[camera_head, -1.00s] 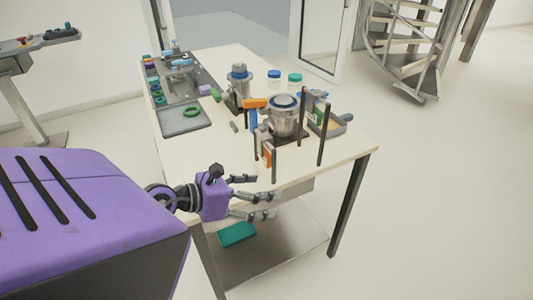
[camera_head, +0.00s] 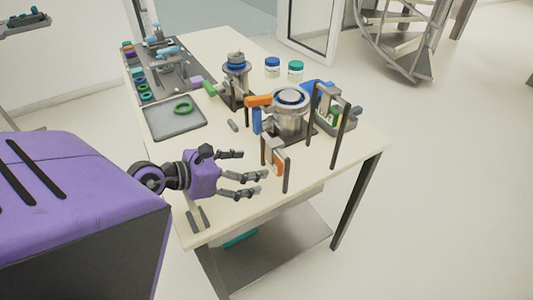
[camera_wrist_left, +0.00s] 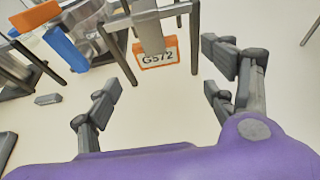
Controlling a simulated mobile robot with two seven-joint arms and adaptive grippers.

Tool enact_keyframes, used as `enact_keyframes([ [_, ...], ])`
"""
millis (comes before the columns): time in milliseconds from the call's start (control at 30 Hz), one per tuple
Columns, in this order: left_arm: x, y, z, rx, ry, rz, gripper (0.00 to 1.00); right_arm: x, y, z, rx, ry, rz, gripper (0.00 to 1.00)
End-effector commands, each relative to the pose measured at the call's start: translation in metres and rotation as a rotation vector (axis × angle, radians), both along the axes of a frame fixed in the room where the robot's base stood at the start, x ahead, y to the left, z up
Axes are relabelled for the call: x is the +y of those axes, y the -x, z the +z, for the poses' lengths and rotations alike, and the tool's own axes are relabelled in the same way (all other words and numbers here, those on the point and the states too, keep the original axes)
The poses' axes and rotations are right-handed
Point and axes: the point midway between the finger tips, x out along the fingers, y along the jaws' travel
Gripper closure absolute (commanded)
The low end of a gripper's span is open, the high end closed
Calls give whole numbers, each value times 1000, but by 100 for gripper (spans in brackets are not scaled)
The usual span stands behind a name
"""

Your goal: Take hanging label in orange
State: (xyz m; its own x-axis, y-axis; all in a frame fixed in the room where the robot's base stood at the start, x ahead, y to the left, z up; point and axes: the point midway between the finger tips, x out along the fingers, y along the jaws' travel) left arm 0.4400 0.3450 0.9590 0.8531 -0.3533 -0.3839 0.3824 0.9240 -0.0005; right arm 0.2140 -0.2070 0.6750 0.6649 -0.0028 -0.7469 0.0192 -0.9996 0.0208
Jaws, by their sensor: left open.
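The orange-framed label (camera_head: 278,163) hangs from a stand with dark posts near the front right of the table. In the left wrist view the label (camera_wrist_left: 158,57) faces me, reads "G572" and hangs below a pale grey clip on a horizontal rod. My left gripper (camera_head: 252,176) is open and empty above the front of the table, just left of the label. In the left wrist view its spread fingers (camera_wrist_left: 164,88) lie on either side of the label and nearer to me, apart from it.
A metal pot (camera_head: 288,118) stands behind the label, with an orange-and-blue part (camera_head: 257,103) beside it. More dark posts (camera_head: 341,138) rise to the right. A grey tray (camera_head: 175,118) lies at the left. The front left tabletop is mostly clear.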

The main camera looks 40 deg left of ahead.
Motion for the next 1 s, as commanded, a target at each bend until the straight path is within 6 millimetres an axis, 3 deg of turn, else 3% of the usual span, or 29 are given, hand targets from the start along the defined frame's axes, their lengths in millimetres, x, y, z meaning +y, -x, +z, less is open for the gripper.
enact_keyframes([
  [500, -19, -61, -18, -6, 2, 0, 23, 4, -5, 13, -6, -5, 11, 60],
  [833, -22, -67, -24, -1, 0, 0, 23, 7, -2, 11, 0, -10, 13, 60],
  [1000, -22, -66, -24, -1, 0, 0, 44, 5, -2, 11, 0, -9, 9, 60],
])
